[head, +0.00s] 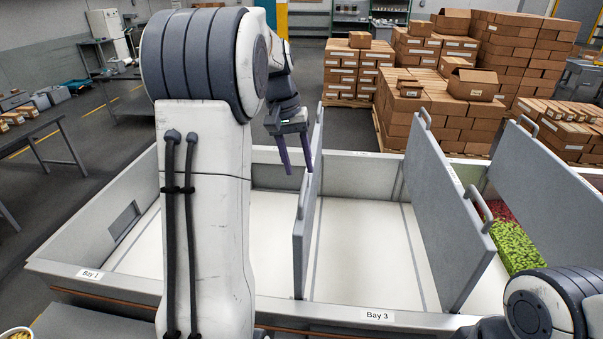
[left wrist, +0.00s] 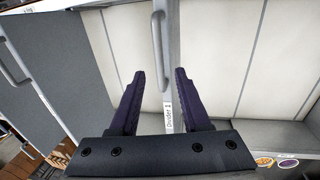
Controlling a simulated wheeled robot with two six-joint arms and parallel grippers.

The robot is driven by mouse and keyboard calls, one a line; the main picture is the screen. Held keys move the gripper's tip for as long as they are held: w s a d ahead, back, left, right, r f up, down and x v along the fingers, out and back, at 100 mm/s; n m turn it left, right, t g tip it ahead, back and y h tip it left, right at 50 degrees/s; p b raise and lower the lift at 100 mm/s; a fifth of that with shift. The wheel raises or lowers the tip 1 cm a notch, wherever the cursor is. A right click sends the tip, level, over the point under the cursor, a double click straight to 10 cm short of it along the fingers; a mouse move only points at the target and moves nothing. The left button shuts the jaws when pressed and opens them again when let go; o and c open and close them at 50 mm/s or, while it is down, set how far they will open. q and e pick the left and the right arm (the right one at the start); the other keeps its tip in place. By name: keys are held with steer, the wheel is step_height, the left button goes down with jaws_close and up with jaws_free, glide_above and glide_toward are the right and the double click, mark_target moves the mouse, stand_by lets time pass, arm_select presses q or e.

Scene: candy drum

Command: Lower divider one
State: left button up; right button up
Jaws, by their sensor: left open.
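A grey divider panel (head: 301,245) stands upright in the trough right of my left arm, its far top above the back wall's rim. In the left wrist view its top edge runs between my fingers, with a grey bar handle (left wrist: 161,40) and a label (left wrist: 169,118) reading "Divider" and a number that looks like 1. My left gripper (head: 298,168) is open, with its purple fingers near the panel's top. In the left wrist view the fingers (left wrist: 158,76) lie either side of the panel's line, with nothing gripped. Contact cannot be told. My right gripper is out of view.
A second divider (head: 440,205) and a third (head: 555,180) stand tall to the right, with handles. Green candies (head: 515,248) lie beyond the second. The white floor (head: 365,250) either side of the first divider looks bare. Box stacks (head: 425,100) stand behind the trough.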

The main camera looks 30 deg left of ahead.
mark_target(303, 184)
arm_select(q)
steer(key=shift+w+d+f+p, duration=0.1)
steer(key=shift+d+f+p, duration=0.1)
steer(key=shift+f, duration=0.8)
steer(key=shift+w+d+f+p, duration=0.1)
steer(key=shift+d+f+p, duration=0.1)
steer(key=shift+f, duration=0.8)
jaws_close()
